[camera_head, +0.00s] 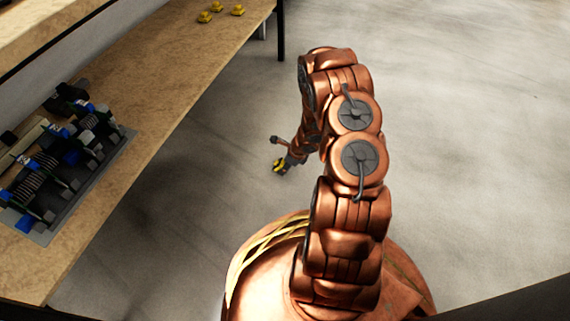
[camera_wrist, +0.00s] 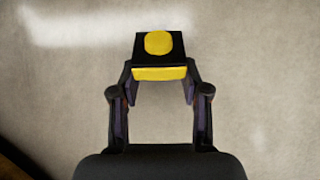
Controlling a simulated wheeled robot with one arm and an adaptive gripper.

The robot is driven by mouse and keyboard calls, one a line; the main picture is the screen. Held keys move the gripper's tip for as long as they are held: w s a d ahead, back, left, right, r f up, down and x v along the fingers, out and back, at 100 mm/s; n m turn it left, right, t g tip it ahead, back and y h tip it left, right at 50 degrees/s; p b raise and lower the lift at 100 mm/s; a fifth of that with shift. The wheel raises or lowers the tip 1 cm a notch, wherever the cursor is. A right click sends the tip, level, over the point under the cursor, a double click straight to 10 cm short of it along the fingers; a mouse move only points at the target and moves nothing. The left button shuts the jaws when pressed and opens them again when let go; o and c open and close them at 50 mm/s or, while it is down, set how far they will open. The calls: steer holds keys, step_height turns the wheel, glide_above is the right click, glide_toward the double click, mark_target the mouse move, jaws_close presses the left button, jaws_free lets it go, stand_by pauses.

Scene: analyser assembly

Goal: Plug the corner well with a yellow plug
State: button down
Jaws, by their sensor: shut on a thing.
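My gripper (camera_head: 281,167) hangs over the floor to the right of the bench in the head view. It is shut on a yellow plug (camera_head: 277,165), which also shows between the fingertips in the wrist view (camera_wrist: 158,43) with a round yellow top. Several more yellow plugs (camera_head: 217,11) stand at the far end of the bench. The analyser assembly (camera_head: 62,160), a grey plate with black, blue and coiled parts, sits on the bench at the left. I cannot make out the corner well.
The wooden bench (camera_head: 165,85) runs along the left, with a raised shelf edge (camera_head: 60,30) behind it. A dark bench leg (camera_head: 281,35) stands at its far corner. The bench between plugs and assembly is bare. The floor (camera_head: 470,120) is clear.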

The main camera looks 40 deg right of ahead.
steer(key=shift+f, duration=0.45)
steer(key=shift+c, duration=2.4)
jaws_free()
steer(key=shift+r, duration=0.1)
steer(key=v, duration=1.1)
steer(key=shift+s+r, duration=0.25)
steer(key=shift+r, duration=0.1)
steer(key=shift+d, duration=0.1)
